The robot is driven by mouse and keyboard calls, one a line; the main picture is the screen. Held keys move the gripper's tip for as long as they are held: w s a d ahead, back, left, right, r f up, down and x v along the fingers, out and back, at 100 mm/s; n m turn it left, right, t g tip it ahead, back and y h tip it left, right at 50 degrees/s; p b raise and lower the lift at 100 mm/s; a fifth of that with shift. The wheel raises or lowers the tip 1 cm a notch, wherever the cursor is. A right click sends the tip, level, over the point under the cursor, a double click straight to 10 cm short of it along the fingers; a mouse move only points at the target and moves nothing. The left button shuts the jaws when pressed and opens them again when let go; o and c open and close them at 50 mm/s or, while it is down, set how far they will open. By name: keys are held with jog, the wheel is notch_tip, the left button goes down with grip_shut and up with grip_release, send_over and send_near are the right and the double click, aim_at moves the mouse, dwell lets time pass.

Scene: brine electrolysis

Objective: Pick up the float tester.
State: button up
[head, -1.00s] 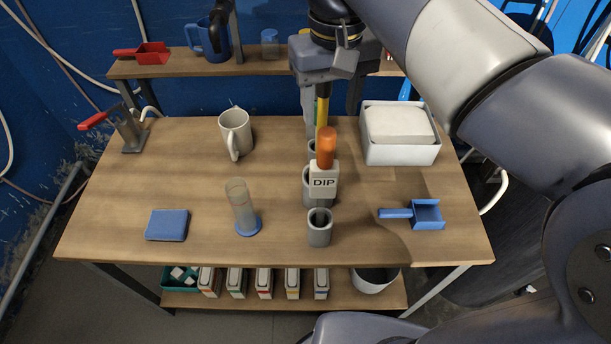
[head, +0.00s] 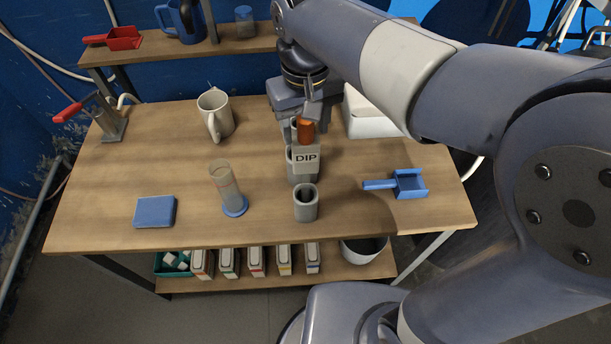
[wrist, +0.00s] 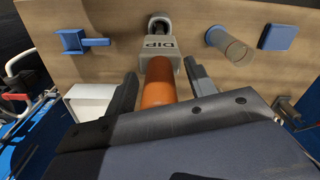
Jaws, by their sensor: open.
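An orange-handled tool (head: 306,131) with a grey plate marked DIP stands upright in the middle of a row of grey cups. It shows in the wrist view (wrist: 158,84) too. I cannot tell whether it or the yellow stick seen earlier in the back cup is the float tester; that stick is hidden now. My gripper (head: 292,112) is low at the back of the row, pointing down, its fingers mostly hidden in the head view. In the wrist view my gripper (wrist: 161,70) is open, one finger either side of the orange handle; contact cannot be told.
The front grey cup (head: 306,203) is empty. A clear cylinder (head: 226,184) and a mug (head: 215,114) stand left, with a blue pad (head: 155,211). A blue scoop (head: 409,184) lies right, a white box (head: 366,119) behind it. A shelf (head: 150,60) runs along the back.

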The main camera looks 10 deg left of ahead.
jog(key=shift+c, duration=0.5)
grip_shut()
